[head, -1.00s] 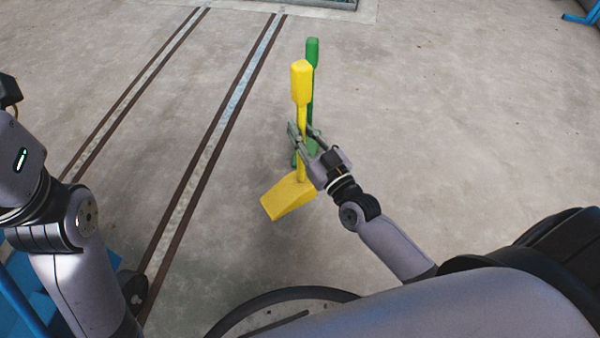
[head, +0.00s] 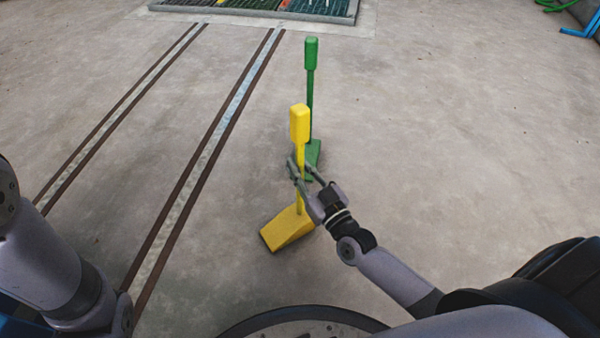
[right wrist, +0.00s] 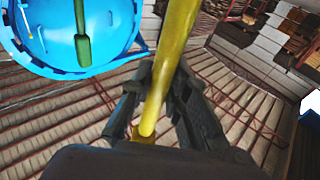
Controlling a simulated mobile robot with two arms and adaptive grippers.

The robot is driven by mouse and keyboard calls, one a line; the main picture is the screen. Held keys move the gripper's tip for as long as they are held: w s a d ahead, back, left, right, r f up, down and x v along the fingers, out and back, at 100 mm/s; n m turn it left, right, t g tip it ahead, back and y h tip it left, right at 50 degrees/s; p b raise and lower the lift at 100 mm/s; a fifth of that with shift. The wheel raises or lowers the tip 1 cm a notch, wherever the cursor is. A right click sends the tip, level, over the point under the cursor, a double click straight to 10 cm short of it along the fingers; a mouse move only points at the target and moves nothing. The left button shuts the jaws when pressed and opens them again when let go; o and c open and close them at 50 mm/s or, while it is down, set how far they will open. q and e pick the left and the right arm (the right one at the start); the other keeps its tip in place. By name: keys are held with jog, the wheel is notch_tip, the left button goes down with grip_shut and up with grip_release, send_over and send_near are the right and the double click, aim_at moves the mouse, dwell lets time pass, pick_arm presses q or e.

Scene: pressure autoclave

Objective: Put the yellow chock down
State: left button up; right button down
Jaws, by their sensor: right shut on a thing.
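The yellow chock, a wedge (head: 287,229) with a tall upright handle (head: 299,124), is in the middle of the head view. My right gripper (head: 302,172) is shut on its handle, above the wedge. The wedge is low over the floor; I cannot tell whether it touches. In the right wrist view the yellow handle (right wrist: 170,62) runs up between the fingers (right wrist: 152,105). My left arm shows at the left edge of the head view, but its gripper is out of view.
A green chock (head: 311,98) with an upright handle stands just behind the yellow one. Two floor rails (head: 200,150) run to the left. A framed grate (head: 262,12) lies at the far end. The floor (head: 450,130) to the right is clear. A blue round thing (right wrist: 112,62) shows in the right wrist view.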

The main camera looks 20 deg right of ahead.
dwell(0.3)
jog(key=c, duration=2)
grip_release()
jog(key=shift+f, duration=0.3)
jog(key=o, duration=0.5)
jog(key=shift+c, duration=0.2)
jog(key=shift+r, duration=0.1)
